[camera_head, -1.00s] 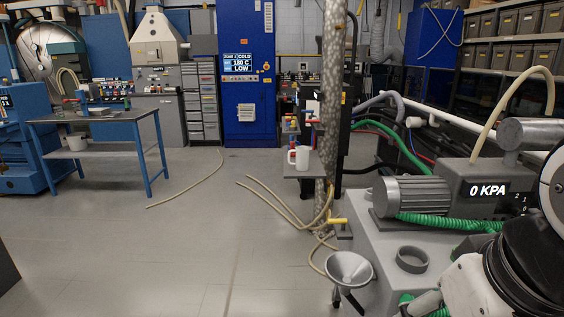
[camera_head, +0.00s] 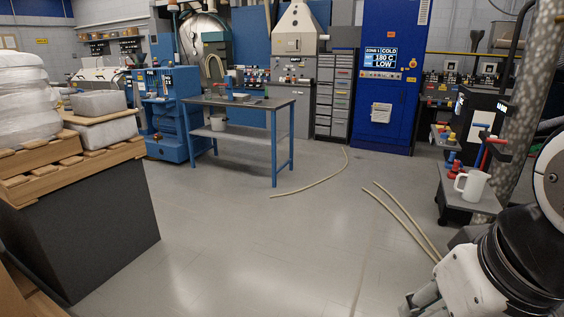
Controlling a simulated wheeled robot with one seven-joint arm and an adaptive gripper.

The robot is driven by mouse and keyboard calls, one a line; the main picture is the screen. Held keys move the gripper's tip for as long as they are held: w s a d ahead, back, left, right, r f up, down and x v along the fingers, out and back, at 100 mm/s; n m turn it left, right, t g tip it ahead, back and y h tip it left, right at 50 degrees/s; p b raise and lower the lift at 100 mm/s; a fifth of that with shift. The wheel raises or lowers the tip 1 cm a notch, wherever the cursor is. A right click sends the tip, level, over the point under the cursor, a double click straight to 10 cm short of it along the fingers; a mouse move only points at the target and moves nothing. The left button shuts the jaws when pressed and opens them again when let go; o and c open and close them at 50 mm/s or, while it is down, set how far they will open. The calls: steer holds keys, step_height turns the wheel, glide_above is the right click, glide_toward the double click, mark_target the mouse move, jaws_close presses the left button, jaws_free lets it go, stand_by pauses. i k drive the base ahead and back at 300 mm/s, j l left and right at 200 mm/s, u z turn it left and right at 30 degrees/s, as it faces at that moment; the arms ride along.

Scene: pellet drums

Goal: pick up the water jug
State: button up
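A white jug with a handle on its left side (camera_head: 474,186) stands upright on a small grey stand (camera_head: 452,208) at the right of the head view. It looks like the water jug; its contents are hidden. My white and black arm fills the lower right corner, in front of and below the jug. Part of my gripper (camera_head: 424,299) shows at the bottom edge, apart from the jug. Its fingers are mostly cut off, so I cannot see whether it is open or shut.
Red and blue valves (camera_head: 453,163) sit behind the jug, with a silvery column (camera_head: 523,110) to its right. Hoses (camera_head: 402,220) lie on the floor. A blue-legged table (camera_head: 240,103) stands further back, and a loaded pallet (camera_head: 72,160) at left.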

mark_target(476, 181)
steer(key=i+j, duration=0.1)
steer(key=i, duration=0.35)
steer(key=i+z, duration=0.1)
steer(key=i, duration=0.35)
steer(key=i+j, duration=0.2)
steer(key=i, duration=0.2)
steer(key=i+j+z, duration=0.15)
steer(key=i+z, duration=0.25)
steer(key=i+j+z, duration=0.25)
steer(key=z, duration=0.15)
steer(key=i+j+z, duration=0.6)
steer(key=j+z, duration=0.25)
steer(key=i+j+z, duration=0.2)
steer(key=j+z, duration=0.2)
